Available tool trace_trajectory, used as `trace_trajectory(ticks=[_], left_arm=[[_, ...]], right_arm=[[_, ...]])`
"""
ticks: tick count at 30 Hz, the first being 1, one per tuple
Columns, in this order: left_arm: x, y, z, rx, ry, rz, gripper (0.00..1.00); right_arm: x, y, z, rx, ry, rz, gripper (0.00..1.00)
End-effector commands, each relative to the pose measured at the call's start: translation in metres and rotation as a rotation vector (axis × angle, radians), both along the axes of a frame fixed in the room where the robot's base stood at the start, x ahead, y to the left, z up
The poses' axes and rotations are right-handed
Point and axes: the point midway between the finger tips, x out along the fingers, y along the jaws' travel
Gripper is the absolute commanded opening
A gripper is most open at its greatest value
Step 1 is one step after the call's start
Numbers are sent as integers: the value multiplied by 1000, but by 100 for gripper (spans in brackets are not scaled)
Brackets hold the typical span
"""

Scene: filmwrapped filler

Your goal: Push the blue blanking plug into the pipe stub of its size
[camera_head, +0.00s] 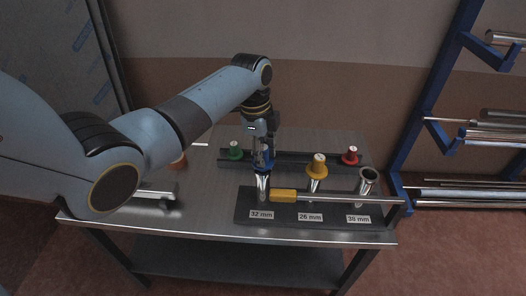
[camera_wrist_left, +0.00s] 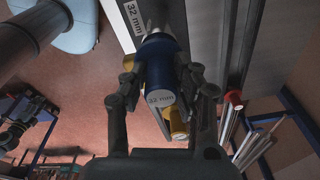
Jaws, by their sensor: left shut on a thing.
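The blue blanking plug (camera_head: 263,165) is between the fingers of my left gripper (camera_head: 262,155), which is shut on it. In the left wrist view the plug (camera_wrist_left: 160,75) shows a "32 mm" label on its end, with a finger of my left gripper (camera_wrist_left: 163,88) on each side. The plug is in line with the metal pipe stub marked 32 mm (camera_head: 263,189), right at its mouth. I cannot tell how far it is in. The 26 mm stub (camera_head: 312,190) bears a yellow plug (camera_head: 317,166). The right-hand stub (camera_head: 366,185) is open. My right gripper is not in view.
A blue pipe rack (camera_head: 428,130) stands right of the table.

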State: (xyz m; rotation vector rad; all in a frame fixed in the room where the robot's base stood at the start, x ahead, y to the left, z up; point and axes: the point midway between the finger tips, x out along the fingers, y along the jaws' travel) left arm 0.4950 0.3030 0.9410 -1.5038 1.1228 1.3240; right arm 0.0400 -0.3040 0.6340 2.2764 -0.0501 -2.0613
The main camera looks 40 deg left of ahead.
Motion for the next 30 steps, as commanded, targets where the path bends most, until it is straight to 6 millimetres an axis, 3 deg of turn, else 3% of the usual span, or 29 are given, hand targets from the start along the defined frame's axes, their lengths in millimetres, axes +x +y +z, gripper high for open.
trace_trajectory(ticks=[29,30], left_arm=[[0,0,-25,0,0,0,0],[0,0,-25,0,0,0,30]], right_arm=[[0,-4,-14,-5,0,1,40],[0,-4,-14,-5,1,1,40]])
